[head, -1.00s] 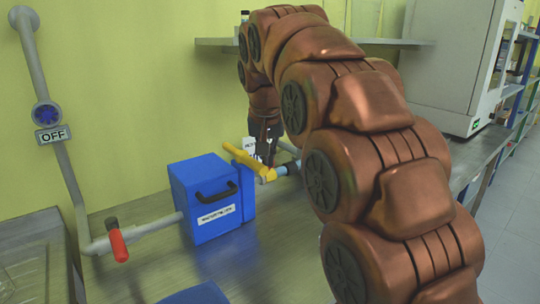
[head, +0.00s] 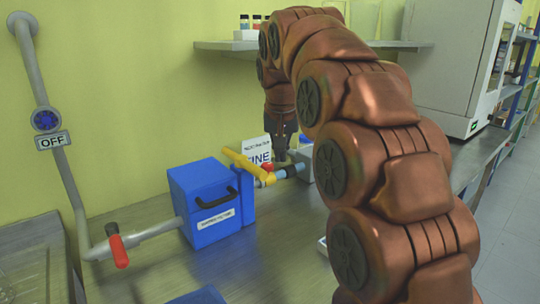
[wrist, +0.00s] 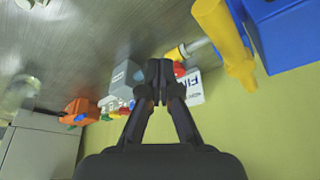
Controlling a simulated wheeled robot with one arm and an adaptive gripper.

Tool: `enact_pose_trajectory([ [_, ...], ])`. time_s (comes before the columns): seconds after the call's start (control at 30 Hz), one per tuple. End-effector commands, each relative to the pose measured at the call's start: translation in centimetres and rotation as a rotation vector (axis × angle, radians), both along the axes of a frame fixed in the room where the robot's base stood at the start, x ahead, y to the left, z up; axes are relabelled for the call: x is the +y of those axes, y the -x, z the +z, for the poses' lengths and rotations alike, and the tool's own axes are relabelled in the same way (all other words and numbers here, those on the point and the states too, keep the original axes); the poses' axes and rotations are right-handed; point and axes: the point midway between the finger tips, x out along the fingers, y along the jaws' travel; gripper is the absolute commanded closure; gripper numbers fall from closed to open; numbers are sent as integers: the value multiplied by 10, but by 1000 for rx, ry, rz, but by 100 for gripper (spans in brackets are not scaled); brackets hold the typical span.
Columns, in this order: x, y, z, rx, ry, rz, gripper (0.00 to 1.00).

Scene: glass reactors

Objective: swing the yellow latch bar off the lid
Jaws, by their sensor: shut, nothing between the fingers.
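The yellow latch bar (head: 247,166) lies along the top right side of the blue box (head: 205,205), which has a black handle and a white label. The bar also shows at the top right of the wrist view (wrist: 222,40), beside the blue box (wrist: 285,35). I cannot tell which blue part is the lid. My gripper (head: 281,158) is behind and right of the bar, apart from it, pointing down. In the wrist view my gripper (wrist: 159,65) is shut with nothing between its fingertips, left of the bar.
A white sign reading "FINE" (head: 256,151) stands behind the bar. A pipe with a red-handled valve (head: 117,245) runs left of the box. A grey block (head: 302,165) sits right of the bar. A shelf with small bottles (head: 246,33) is on the wall.

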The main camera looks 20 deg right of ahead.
Motion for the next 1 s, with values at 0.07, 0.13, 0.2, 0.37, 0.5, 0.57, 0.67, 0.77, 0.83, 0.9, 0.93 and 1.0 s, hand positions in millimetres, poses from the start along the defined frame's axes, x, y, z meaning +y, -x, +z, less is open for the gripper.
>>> enact_pose_trajectory([
  [0.07,5,0,8,-3,1,3,100],
  [0.13,9,1,16,-5,1,4,100],
  [0.2,11,0,23,-7,2,6,100],
  [0.37,17,2,38,-9,1,6,100],
  [0.5,21,4,49,-5,2,6,100],
  [0.57,22,4,55,-9,2,6,100],
  [0.67,25,4,61,-7,3,6,100],
  [0.77,27,6,67,-5,2,6,100],
  [0.83,30,6,79,-7,3,6,100],
  [0.9,32,7,84,-7,3,6,100],
  [0.93,33,7,86,-7,3,6,100],
  [1.0,34,8,88,-6,3,6,100],
])
